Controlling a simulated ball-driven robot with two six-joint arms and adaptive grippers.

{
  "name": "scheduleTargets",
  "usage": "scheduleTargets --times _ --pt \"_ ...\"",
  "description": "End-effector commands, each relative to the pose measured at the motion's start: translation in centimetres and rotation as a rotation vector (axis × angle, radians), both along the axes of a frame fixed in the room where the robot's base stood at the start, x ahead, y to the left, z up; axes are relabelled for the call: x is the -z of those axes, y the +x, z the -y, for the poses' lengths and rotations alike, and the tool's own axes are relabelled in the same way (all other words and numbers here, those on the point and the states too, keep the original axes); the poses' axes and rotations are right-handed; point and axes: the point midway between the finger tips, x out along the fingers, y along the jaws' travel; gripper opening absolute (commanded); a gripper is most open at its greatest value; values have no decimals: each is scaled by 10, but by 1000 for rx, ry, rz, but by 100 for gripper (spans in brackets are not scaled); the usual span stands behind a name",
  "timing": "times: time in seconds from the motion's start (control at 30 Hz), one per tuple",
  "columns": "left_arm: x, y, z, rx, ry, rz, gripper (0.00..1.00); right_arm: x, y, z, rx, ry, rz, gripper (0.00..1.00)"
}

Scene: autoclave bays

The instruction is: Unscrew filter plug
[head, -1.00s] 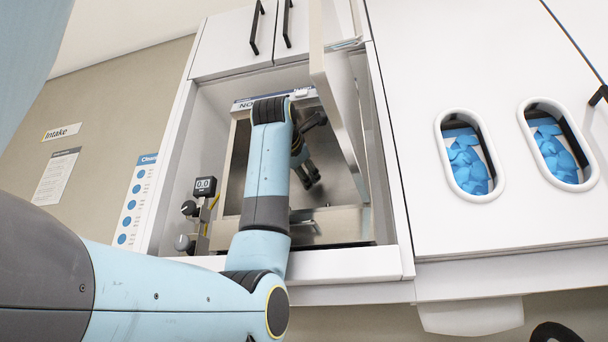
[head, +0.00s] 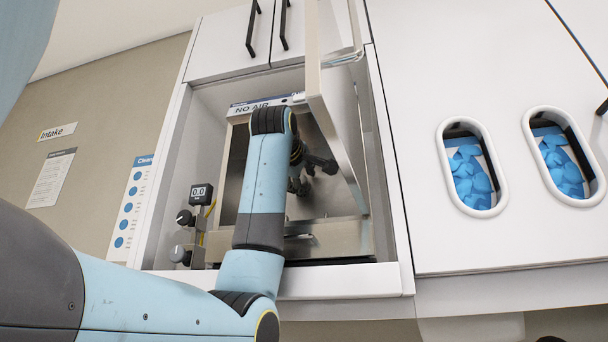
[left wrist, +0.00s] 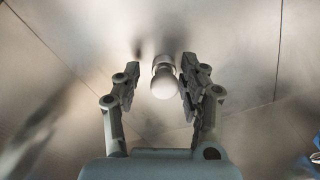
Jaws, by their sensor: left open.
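The filter plug (left wrist: 164,80) shows in the left wrist view as a pale rounded knob on a short collar, standing out from a metal wall. My left gripper (left wrist: 160,82) is open, with one finger on each side of the plug. The right finger is very near the plug or touching it; I cannot tell which. A gap shows on the left side. In the head view my left gripper (head: 312,175) is inside the open metal chamber (head: 335,236), and the plug is hidden there. My right gripper is not in view.
The chamber's metal door (head: 336,120) stands open close to the right of my left gripper. A gauge (head: 201,194) reading 0.0 and dark knobs (head: 185,217) are at the lower left. Two oval openings (head: 472,167) with blue contents are at the right.

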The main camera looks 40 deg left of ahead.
Motion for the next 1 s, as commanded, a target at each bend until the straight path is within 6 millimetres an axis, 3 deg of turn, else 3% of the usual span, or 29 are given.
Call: scheduleTargets --times 0.17,0.4,0.57,0.83,1.0 --pt "-1 0 -2 -4 118 -67 42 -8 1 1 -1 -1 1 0" --pt "-3 0 -1 -4 475 -264 42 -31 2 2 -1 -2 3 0" --pt "-1 -1 -1 -5 579 -320 42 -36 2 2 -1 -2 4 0" --pt "-5 -1 -1 -5 966 -534 42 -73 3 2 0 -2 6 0" --pt "-1 0 0 -4 1084 -596 42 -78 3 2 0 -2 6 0"
